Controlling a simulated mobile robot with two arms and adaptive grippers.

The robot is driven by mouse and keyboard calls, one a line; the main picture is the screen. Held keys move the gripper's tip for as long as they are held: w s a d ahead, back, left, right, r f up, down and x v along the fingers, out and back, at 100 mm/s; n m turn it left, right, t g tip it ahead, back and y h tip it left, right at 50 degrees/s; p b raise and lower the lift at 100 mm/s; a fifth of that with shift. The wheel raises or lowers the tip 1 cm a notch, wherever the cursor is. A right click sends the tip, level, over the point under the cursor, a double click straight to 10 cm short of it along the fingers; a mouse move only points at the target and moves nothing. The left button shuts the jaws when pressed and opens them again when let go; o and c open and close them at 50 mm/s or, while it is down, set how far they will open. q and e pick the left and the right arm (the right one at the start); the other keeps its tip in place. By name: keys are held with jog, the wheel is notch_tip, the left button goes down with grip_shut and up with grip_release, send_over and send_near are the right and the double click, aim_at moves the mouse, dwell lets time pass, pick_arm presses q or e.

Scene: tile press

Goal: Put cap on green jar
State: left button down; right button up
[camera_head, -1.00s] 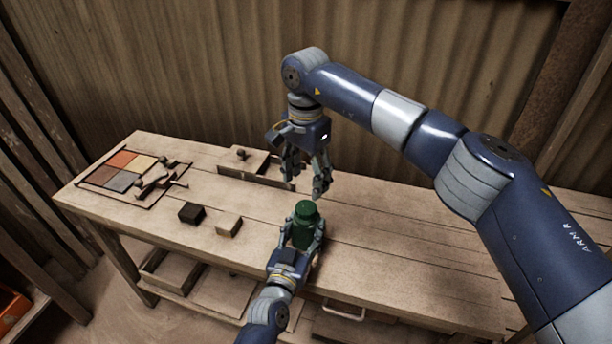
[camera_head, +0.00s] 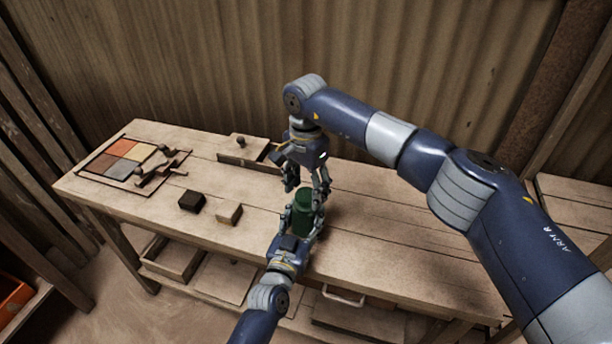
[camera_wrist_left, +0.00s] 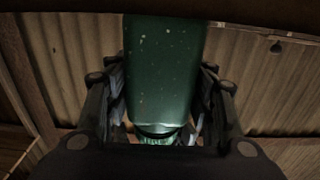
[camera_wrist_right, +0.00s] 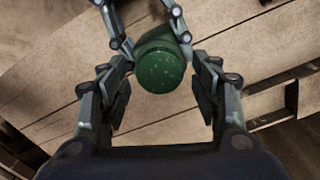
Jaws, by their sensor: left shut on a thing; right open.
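The green jar (camera_head: 302,217) stands upright at the front of the bench. My left gripper (camera_head: 303,226) is shut around its body from the front; the jar's dark green wall (camera_wrist_left: 160,70) fills the left wrist view. A round green top with a ridged side, which looks like the cap (camera_wrist_right: 160,66), sits on the jar in the right wrist view. I cannot tell how firmly it is seated. My right gripper (camera_head: 308,186) is open, pointing down with its fingers just above and beside the jar's top. Its fingertips (camera_wrist_right: 162,92) are apart on either side, not visibly touching.
A dark block (camera_head: 192,201) and a light wooden block (camera_head: 229,213) lie left of the jar. A wooden box (camera_head: 238,160) stands behind. A panel of coloured tiles (camera_head: 112,165) lies at the far left. The bench (camera_head: 420,230) is clear to the right.

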jog(key=shift+f, duration=0.35)
jog(key=c, duration=1.1)
jog(key=shift+c, duration=0.2)
